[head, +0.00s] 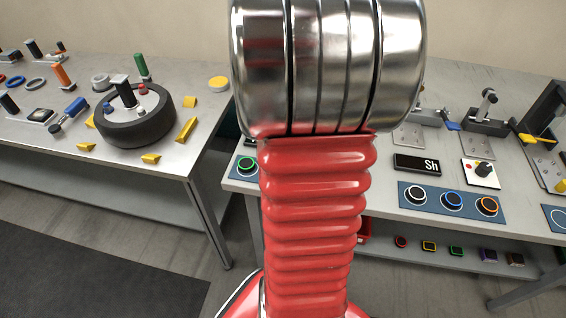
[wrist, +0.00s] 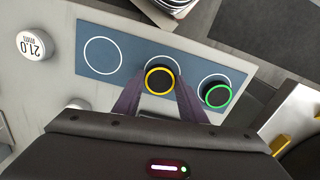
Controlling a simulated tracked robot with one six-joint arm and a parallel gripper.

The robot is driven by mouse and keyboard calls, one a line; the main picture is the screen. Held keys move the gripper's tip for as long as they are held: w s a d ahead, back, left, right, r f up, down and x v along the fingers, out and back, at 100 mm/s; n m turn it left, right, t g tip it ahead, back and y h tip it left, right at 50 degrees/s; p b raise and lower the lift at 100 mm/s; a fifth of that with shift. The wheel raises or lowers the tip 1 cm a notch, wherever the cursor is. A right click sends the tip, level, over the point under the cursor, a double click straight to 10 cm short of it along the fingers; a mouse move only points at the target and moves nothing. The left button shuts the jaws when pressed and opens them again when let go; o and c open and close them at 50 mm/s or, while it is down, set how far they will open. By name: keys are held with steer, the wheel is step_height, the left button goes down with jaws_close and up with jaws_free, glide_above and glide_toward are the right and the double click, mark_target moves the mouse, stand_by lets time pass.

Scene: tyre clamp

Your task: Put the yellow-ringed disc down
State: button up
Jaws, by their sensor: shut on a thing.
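In the wrist view, the yellow-ringed disc (wrist: 160,81) is a dark round disc with a yellow rim. My gripper (wrist: 157,87) is shut on it, with one purple-grey finger on each side. The disc overlaps the middle white circle of a blue mat (wrist: 133,54). I cannot tell whether it touches the mat. The left white circle (wrist: 103,55) is empty. A green-ringed disc (wrist: 217,95) is at the right circle, and also shows in the head view (head: 246,164). In the head view my arm hides the gripper and the yellow-ringed disc.
A round white weight marked 21.0 (wrist: 35,45) stands left of the mat. A tyre (head: 136,122) lies on the left table.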

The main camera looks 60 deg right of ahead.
steer(key=shift+f, duration=0.15)
steer(key=o, duration=1.1)
step_height(320, 180, up, 12)
stand_by(0.3)
stand_by(0.6)
